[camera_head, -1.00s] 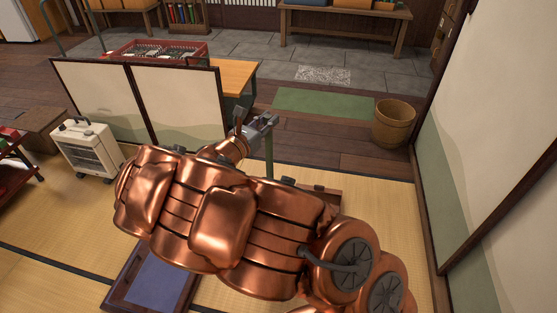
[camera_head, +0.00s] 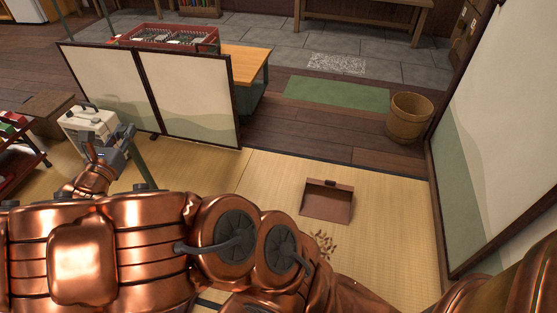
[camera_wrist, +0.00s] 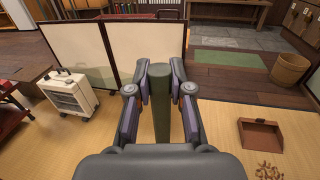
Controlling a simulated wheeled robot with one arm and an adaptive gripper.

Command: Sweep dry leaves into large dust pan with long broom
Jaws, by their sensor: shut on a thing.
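My gripper (camera_head: 108,150) is shut on the long broom's green handle (camera_head: 144,168), which stands between the two fingers in the wrist view (camera_wrist: 161,112). The broom's head is hidden. The large brown dust pan (camera_head: 328,204) lies on the tatami right of centre, and it also shows at the right of the wrist view (camera_wrist: 260,138). Its open side faces the near side. The small pile of dry brown leaves (camera_head: 323,244) lies on the mat just in front of the pan, apart from it, partly beside my arm. My gripper is well left of both.
A low folding screen (camera_head: 188,95) stands behind the gripper. A white heater (camera_head: 90,122) and a red shelf (camera_head: 20,160) are at the left. A wooden bucket (camera_head: 409,118) stands beyond the mat at right, near a sliding panel (camera_head: 510,150).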

